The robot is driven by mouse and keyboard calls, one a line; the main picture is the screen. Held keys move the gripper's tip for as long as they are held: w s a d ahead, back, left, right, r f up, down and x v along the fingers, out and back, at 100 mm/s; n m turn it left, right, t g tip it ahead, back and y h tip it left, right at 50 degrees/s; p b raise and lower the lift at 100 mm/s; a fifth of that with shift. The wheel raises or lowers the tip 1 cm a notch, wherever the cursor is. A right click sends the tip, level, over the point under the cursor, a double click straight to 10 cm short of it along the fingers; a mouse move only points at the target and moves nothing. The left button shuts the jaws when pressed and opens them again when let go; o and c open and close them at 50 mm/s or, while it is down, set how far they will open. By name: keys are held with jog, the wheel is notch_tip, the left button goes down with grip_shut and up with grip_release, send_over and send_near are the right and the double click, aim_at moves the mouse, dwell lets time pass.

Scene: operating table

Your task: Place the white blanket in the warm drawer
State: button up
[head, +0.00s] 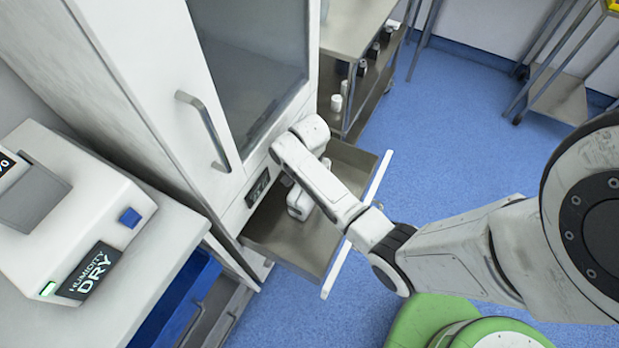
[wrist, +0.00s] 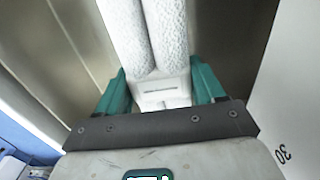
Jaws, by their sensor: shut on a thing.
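The white blanket (wrist: 160,32) is a rolled, textured bundle in the wrist view, running away from me between my fingers. My gripper (wrist: 161,90) has its teal fingers on either side of the bundle's near end, shut on it. In the head view an open steel drawer (head: 285,240) with a white front panel (head: 352,232) sticks out from the tall white cabinet. My arm reaches over the drawer's front. A white shape low inside the drawer is partly covered by my arm, and I cannot tell there whether it is hand or blanket. Steel walls surround the blanket in the wrist view.
A cabinet door with a glass pane and handle (head: 203,130) stands above the drawer. A white device labelled HUMIDITY DRY (head: 75,225) is on the left counter. A steel shelf unit (head: 352,35) stands behind the drawer. Blue floor (head: 455,130) is clear to the right.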

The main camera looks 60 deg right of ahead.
jog(key=o, duration=1.7)
notch_tip(320, 180, up, 12)
jog(key=p, duration=0.2)
jog(key=s+a+f+n, duration=0.1)
jog(key=s+a+n, duration=0.3)
jog(key=a+n, duration=0.45)
jog(key=s+a+n, duration=0.2)
jog(key=s+n, duration=0.1)
jog(key=s+a+r+n, duration=0.1)
jog(key=s+a+n, duration=0.1)
jog(key=s, duration=0.2)
jog(key=s+a+r+n+t, duration=0.1)
jog(key=s+a+n, duration=0.1)
jog(key=s+n, duration=0.1)
jog(key=shift+s+a+r+n, duration=0.1)
jog(key=shift+s+r+n, duration=0.1)
jog(key=shift+s+n, duration=0.25)
jog(key=shift+s, duration=0.1)
